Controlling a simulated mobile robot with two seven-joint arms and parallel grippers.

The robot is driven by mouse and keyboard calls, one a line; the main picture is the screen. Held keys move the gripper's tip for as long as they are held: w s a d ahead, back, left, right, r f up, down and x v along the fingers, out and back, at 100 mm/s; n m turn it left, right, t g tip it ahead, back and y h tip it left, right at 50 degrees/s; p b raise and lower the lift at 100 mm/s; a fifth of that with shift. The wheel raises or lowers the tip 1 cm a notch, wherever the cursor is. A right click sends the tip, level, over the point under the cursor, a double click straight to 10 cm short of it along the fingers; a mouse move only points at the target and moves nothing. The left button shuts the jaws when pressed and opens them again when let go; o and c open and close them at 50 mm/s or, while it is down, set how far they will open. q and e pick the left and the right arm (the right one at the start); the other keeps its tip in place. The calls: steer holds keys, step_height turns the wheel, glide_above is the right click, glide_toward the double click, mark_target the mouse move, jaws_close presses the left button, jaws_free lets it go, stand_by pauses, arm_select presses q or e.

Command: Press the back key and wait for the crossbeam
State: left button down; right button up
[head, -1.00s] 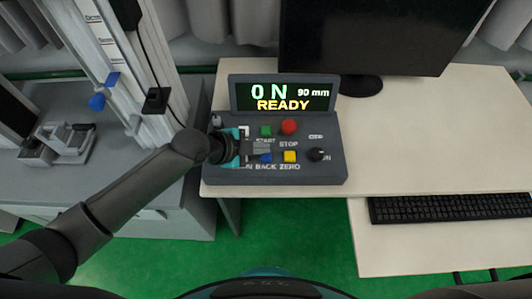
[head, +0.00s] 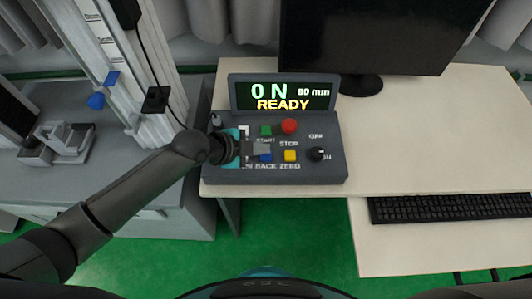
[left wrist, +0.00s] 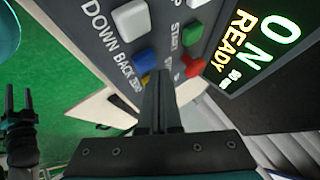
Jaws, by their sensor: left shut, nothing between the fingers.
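The control box (head: 330,172) stands on the desk, its display (head: 282,95) reading 0 N and READY. The blue BACK key (head: 265,157) shows beside the yellow ZERO key (head: 290,156). It also shows in the left wrist view (left wrist: 145,61). My left gripper (head: 262,149) is shut and empty over the keys, its tips close to the blue key; I cannot tell whether they touch it. In the left wrist view its fingers (left wrist: 158,75) point at the panel. My right gripper (head: 475,276) is low at the right, its fingers apart. I cannot make out the crossbeam for certain.
Green START (head: 266,130), red STOP (head: 289,127) and a black knob (head: 317,154) are close by. The tower (head: 125,65) stands left of the box. A monitor (head: 380,35) is behind, a keyboard (head: 450,207) at right. The desk between is clear.

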mark_target(262, 157)
arm_select(q)
steer(key=shift+f+b, duration=0.45)
steer(key=shift+f, duration=0.3)
stand_by(0.6)
stand_by(0.3)
steer(key=shift+r+p, duration=0.95)
steer(key=shift+r, duration=0.05)
step_height(262, 157, up, 5)
steer(key=p, duration=0.4)
steer(key=shift+p, duration=0.4)
